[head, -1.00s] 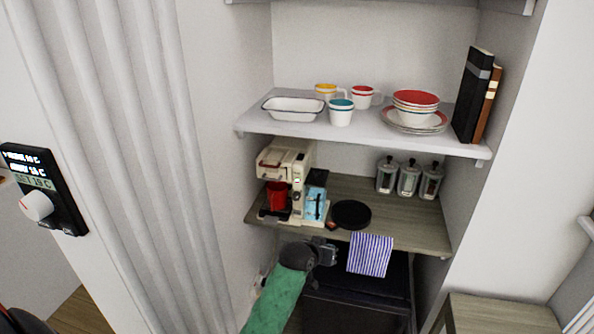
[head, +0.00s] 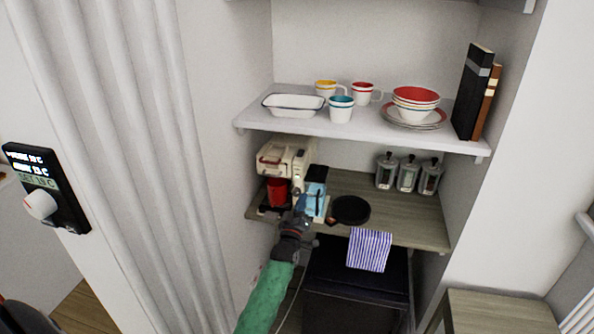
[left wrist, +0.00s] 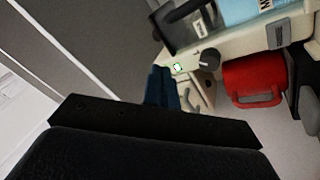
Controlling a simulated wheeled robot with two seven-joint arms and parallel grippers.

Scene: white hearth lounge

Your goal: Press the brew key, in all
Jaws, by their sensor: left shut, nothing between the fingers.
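The cream coffee machine (head: 275,158) stands at the left end of the lower wooden shelf, with a red jug (head: 277,190) in its bay. In the left wrist view its front panel (left wrist: 200,75) shows a small lit key (left wrist: 177,67) and a dark round knob (left wrist: 208,59); I cannot read which key is the brew key. My left gripper (head: 300,205) is in front of the machine and hides part of its panel in the head view. Its dark blue fingers (left wrist: 161,85) are shut and empty, with the tips close to the lit key; contact cannot be told. My right gripper is out of view.
A light-blue pack (head: 314,199) stands right of the panel, beside a black round disc (head: 350,210). Several glass jars (head: 407,175) stand further right. A striped cloth (head: 369,250) hangs over the shelf edge. The upper shelf (head: 350,135) with crockery overhangs the machine.

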